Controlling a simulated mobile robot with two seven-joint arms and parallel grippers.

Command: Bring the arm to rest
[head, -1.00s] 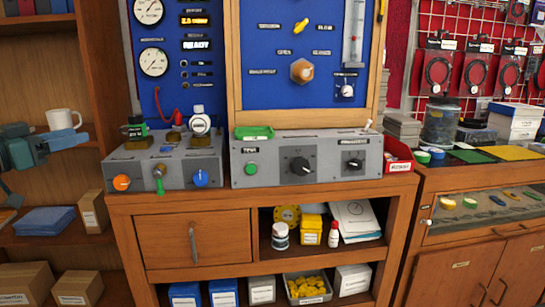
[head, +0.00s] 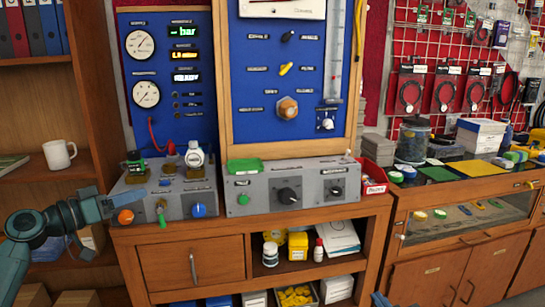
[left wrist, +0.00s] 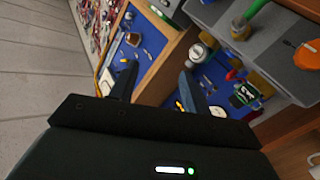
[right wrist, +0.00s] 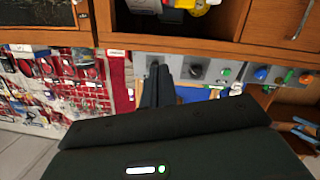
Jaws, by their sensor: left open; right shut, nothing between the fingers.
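My left gripper (head: 112,203) is at the left end of the grey regulator box (head: 165,205), in front of the shelf in the head view. It overlaps the box's left edge near the orange knob (head: 126,216); I cannot tell whether they touch. In the left wrist view its two fingers (left wrist: 156,86) are spread with nothing between them. My right gripper (right wrist: 157,82) shows its fingers together and empty in the right wrist view, below the bench front. Only a small piece of my right arm shows at the bottom edge of the head view.
The wooden bench (head: 190,262) holds the grey switch box (head: 262,200) and a red bin (head: 373,176). A white mug (head: 59,154) stands on the left shelf. A glass-front cabinet (head: 468,222) is at the right. Blue panels rise behind the bench.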

